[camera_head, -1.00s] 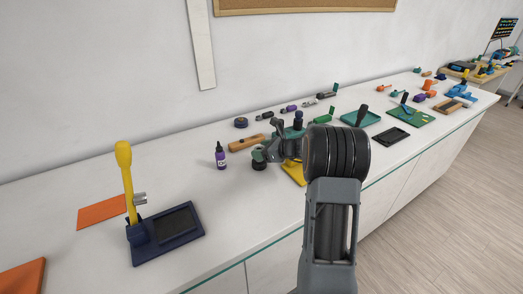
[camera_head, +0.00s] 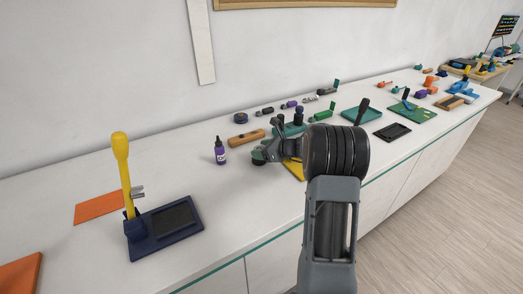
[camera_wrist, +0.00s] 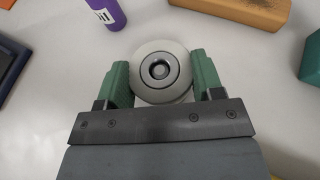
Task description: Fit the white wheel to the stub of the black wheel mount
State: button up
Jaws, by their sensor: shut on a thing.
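In the wrist view, a pale grey-white wheel (camera_wrist: 143,84) with a dark ringed centre sits between the two green fingers of my gripper (camera_wrist: 160,84). The fingers are shut on its rim from left and right. A small round piece shows in the wheel's centre; I cannot tell whether it is a stub. In the head view, my gripper (camera_head: 265,153) points down over the bench, with a dark round shape (camera_head: 258,159) at its fingertips. I cannot tell whether that shape is the black wheel mount, which I do not clearly see in either view.
A purple bottle (camera_head: 220,151) stands left of the gripper, and a wooden block (camera_head: 246,137) lies behind it. A navy stand with a yellow handle (camera_head: 122,165) is at the front left. Several tools line the back. The bench between the stand and bottle is clear.

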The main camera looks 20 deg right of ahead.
jog(key=shift+f, duration=0.1)
jog(key=o, duration=1.2)
jog(key=b+v, duration=0.1)
jog(key=v, duration=1.3)
jog(key=shift+w, duration=0.1)
jog(key=s+a+n+g, duration=0.35)
jog(key=a+n, duration=0.35)
jog(key=a, duration=0.3)
jog(key=s+a+n+g+h, duration=0.1)
jog(key=s+a+n+h, duration=0.1)
jog(key=s+n, duration=0.3)
jog(key=s+a+n+g+h, duration=0.1)
jog(key=s+a+n+h, duration=0.2)
jog(key=n, duration=0.6)
jog(key=s+a+f+n+g+h+p, duration=0.1)
jog(key=s+a+n+g+h, duration=0.1)
jog(key=s+a+n, duration=0.4)
jog(key=shift+s+n+h, duration=0.3)
jog(key=shift+s+n, duration=0.3)
